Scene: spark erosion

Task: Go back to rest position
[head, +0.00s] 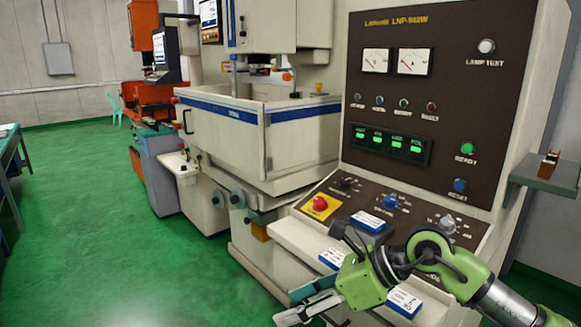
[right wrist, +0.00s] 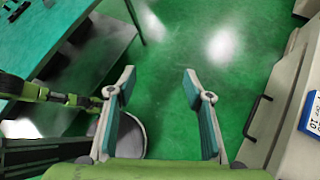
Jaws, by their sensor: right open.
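My right gripper (head: 310,300) is at the bottom of the head view, in front of the control panel's lower ledge. In the right wrist view its two teal-padded fingers (right wrist: 158,82) stand wide apart with nothing between them, above the green floor. My green right arm reaches in from the lower right of the head view and hides part of the ledge. My left gripper does not show in the head view. A green arm part at the left of the right wrist view shows no clear fingers.
The control panel (head: 440,120) with gauges and buttons stands at the right, its sloped desk holding a red emergency button (head: 320,204). White-and-blue boxes (head: 367,222) lie there. A machine tank (head: 235,140) stands behind. A teal-topped table (right wrist: 45,40) is at left. Green floor (head: 90,200) is clear.

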